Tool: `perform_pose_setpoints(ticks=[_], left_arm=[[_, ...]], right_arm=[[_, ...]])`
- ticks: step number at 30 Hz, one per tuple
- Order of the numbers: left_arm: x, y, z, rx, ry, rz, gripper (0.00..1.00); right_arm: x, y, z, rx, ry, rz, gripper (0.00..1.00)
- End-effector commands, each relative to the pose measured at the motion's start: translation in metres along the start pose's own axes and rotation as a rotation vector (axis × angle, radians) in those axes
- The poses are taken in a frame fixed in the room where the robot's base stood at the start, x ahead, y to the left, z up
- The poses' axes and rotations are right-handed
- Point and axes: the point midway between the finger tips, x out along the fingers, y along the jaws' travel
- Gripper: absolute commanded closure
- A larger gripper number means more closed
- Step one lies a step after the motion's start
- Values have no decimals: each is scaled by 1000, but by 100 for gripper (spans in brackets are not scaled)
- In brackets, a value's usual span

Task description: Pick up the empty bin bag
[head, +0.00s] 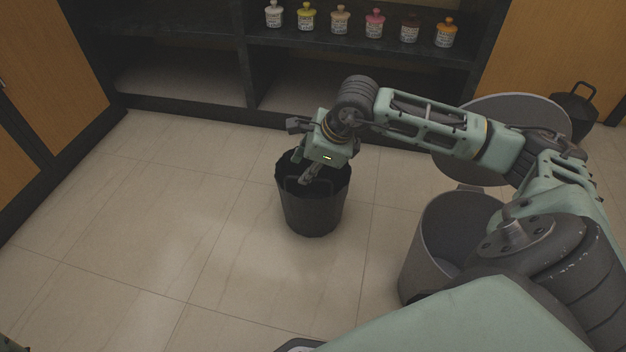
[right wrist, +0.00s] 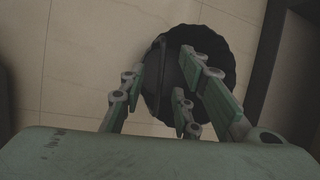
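The bin bag (head: 312,212) is a black, open-topped, bucket-shaped bag standing upright on the tiled floor, with a dark handle loop at its mouth. In the right wrist view the bag (right wrist: 222,45) lies beyond the fingers, its dark mouth facing the camera. My right gripper (head: 307,178) points down at the bag's mouth from above. In the right wrist view my right gripper (right wrist: 163,82) has its fingers spread, with the handle bar showing between them. Whether the fingers touch the bag cannot be told. My left gripper is not in view.
A large grey metal bin (head: 425,245) stands right of the bag, partly behind my arm. A round grey lid (head: 510,110) and a dark handled container (head: 575,108) are farther back. Several small jars (head: 340,20) stand on the dark shelf (head: 185,20). The floor to the left is clear.

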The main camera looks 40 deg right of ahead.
Motion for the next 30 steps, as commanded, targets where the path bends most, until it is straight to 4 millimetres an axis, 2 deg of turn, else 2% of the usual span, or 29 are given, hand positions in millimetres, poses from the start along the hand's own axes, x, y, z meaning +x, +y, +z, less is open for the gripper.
perform_pose_setpoints(ticks=[1, 8, 16, 25, 30], left_arm=[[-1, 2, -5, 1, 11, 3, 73], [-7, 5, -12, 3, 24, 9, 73], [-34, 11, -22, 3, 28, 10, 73], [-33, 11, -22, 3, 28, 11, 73], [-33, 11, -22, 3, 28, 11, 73]], right_arm=[[8, 1, -1, 1, -1, 1, 70], [24, 1, -2, 2, -2, 2, 70], [58, 0, -4, 2, -4, 5, 70], [60, -1, -3, 1, -2, 3, 71], [60, -1, -3, 1, -2, 4, 86]])
